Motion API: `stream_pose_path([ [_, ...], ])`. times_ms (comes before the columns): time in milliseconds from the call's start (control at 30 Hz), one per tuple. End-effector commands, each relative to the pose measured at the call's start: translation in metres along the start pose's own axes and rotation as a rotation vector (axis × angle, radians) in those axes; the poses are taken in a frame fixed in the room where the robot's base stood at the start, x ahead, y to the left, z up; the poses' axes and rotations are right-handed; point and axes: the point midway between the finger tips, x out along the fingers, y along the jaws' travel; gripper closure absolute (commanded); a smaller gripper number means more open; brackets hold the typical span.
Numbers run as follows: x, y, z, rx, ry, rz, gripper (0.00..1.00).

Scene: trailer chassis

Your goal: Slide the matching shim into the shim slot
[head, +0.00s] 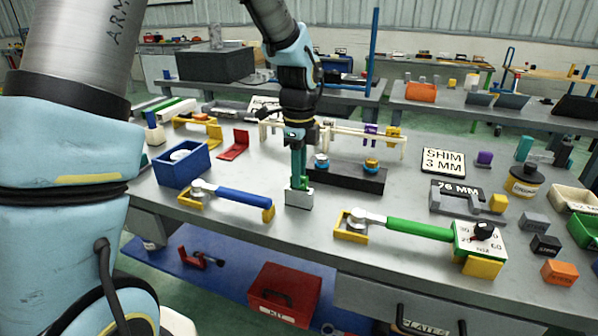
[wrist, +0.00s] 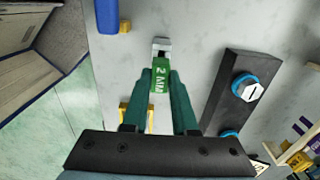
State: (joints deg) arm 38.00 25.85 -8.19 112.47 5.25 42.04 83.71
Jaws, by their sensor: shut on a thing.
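My gripper (head: 298,170) points down over the near part of the bench, left of the middle. In the wrist view its dark green fingers (wrist: 161,78) are shut on a green shim (wrist: 160,82) marked "2 MM". A small pale grey block (head: 298,198) is directly below the shim, near the bench's front edge; it also shows past the fingertips in the wrist view (wrist: 161,44). I cannot tell whether the shim is inside this block or only against it, or whether it is the slot. A sign (head: 443,161) reads "SHIM 3 MM".
A blue-handled lever (head: 242,198) lies just left of the gripper, a green-handled one (head: 420,229) to the right. A dark bar (head: 345,177) with blue and yellow knobs stands behind right. A blue bin (head: 182,167) is at left. A pale rack (head: 340,135) stands behind.

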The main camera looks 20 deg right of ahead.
Motion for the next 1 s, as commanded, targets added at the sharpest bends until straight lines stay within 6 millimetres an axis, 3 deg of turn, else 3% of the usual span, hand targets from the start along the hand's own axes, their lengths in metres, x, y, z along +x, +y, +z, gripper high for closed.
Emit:
stream_pose_path([
  [267,0.0010,0.0000,0.0001,0.000,0.000,0.000,1.00],
  [300,0.0010,-0.0001,0.0001,0.000,0.000,0.000,0.73],
  [600,0.0010,-0.0001,0.0001,0.000,0.000,0.000,0.39],
  [767,0.0009,-0.0001,0.0001,0.000,0.000,0.000,0.39],
  [1000,0.0010,-0.0001,0.0001,0.000,0.000,0.000,0.14],
])
